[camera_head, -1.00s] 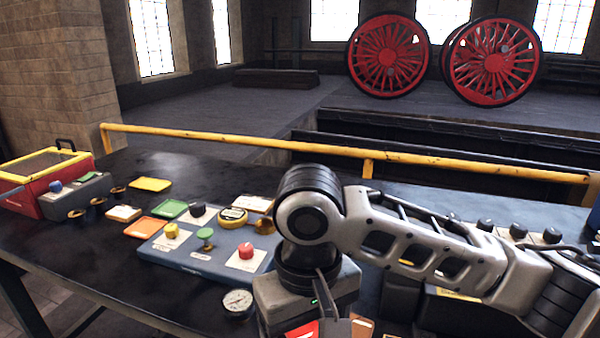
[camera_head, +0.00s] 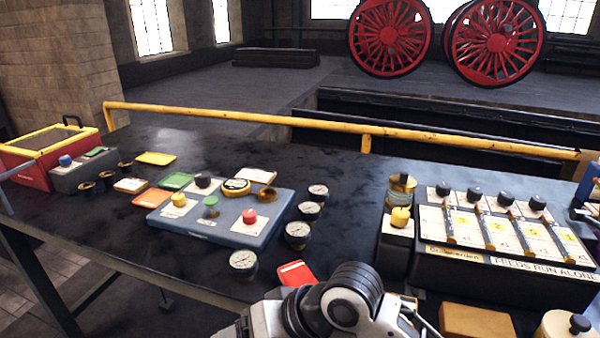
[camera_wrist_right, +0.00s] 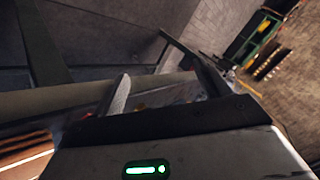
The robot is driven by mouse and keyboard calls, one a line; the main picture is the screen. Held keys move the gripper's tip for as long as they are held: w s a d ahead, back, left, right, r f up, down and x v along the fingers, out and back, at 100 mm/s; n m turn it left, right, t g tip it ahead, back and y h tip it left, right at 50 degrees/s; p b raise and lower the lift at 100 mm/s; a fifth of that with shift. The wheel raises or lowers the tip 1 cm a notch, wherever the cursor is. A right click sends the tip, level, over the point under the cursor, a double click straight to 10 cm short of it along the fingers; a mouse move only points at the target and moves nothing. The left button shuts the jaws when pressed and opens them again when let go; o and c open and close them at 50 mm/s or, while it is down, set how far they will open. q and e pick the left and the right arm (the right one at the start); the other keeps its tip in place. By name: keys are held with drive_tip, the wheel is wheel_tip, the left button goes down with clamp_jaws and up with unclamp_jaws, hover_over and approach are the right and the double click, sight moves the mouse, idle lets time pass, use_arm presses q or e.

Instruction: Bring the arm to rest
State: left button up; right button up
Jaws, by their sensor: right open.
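My right arm (camera_head: 345,305) shows at the bottom centre of the head view, as a white and grey link with a dark ribbed joint, low at the near edge of the dark workbench (camera_head: 330,225). Its gripper is out of that frame. In the right wrist view my right gripper (camera_wrist_right: 160,88) is open, with its fingers apart and nothing seen between them. Bench legs and floor show beyond it. My left gripper is not in view.
On the bench are a blue panel (camera_head: 225,222) with coloured knobs, several gauges (camera_head: 297,232), a red card (camera_head: 297,273), a black labelled console (camera_head: 500,262) and a red-and-yellow box (camera_head: 45,155). A yellow rail (camera_head: 330,128) runs behind.

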drive_tip(key=s+d+f+m+t+h, duration=0.1)
drive_tip(key=d+f+m+t+h, duration=0.15)
drive_tip(key=d+f+t, duration=0.65)
drive_tip(key=s+d+f+h, duration=0.1)
drive_tip(key=s+d+f, duration=0.3)
drive_tip(key=d, duration=0.2)
drive_tip(key=s+d+f+g+h, duration=0.1)
drive_tip(key=s+d+f+h, duration=0.1)
drive_tip(key=d, duration=0.5)
wheel_tip(320, 180, down, 3)
drive_tip(key=shift+s+r, duration=0.15)
drive_tip(key=shift+s, duration=0.75)
